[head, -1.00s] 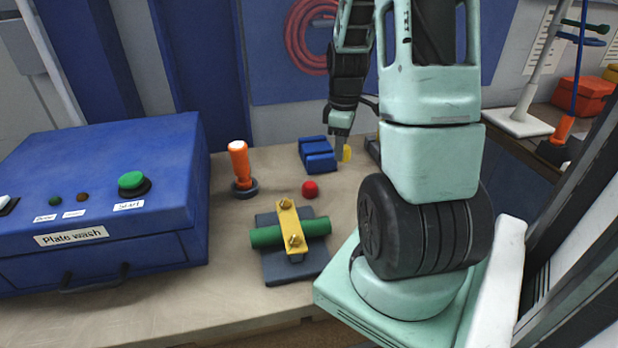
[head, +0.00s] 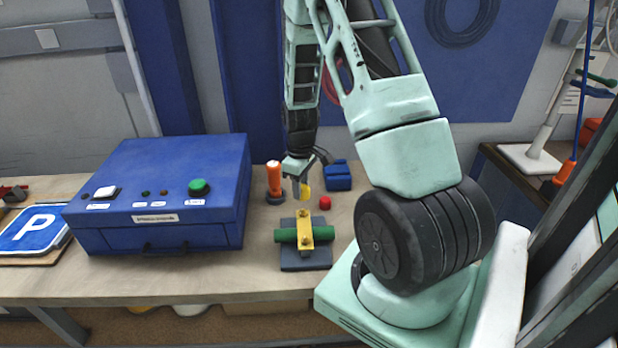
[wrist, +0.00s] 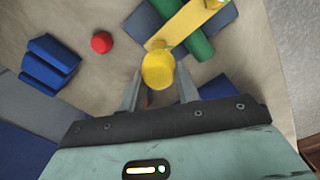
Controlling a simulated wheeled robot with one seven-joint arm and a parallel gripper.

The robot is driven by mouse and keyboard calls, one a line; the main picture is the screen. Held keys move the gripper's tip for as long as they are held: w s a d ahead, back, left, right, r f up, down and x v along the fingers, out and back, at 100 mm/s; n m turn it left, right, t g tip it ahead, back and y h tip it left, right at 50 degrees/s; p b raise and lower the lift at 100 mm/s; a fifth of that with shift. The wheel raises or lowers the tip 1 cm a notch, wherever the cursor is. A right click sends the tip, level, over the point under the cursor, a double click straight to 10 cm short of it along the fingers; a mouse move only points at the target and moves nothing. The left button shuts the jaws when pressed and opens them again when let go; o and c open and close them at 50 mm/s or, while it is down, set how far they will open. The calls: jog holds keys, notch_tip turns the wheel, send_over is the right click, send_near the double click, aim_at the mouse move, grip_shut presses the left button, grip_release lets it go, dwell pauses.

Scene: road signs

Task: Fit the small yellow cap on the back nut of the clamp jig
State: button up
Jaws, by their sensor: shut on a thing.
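My gripper (head: 302,187) is shut on the small yellow cap (head: 306,190), which also shows between the fingertips in the wrist view (wrist: 158,71). The clamp jig has a dark grey base (head: 300,263), a green rod (head: 287,236) and a yellow bar (head: 305,230) across the rod. The back nut (head: 303,214) is on the bar's far end. The front nut (head: 306,244) is at the near end. The cap appears above and just behind the back nut.
A red ball (head: 325,203) and a blue block (head: 337,176) stand right of the cap. An orange-handled tool (head: 274,180) stands to its left. The blue plate-wash box (head: 165,195) fills the bench further left. Bare bench lies in front of the jig.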

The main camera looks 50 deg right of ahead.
jog(key=shift+f+b, duration=2.4)
jog(key=shift+f, duration=0.95)
jog(key=shift+f, duration=0.25)
jog(key=o, duration=1)
notch_tip(320, 180, up, 18)
jog(key=b, duration=0.4)
jog(key=shift+f, duration=0.25)
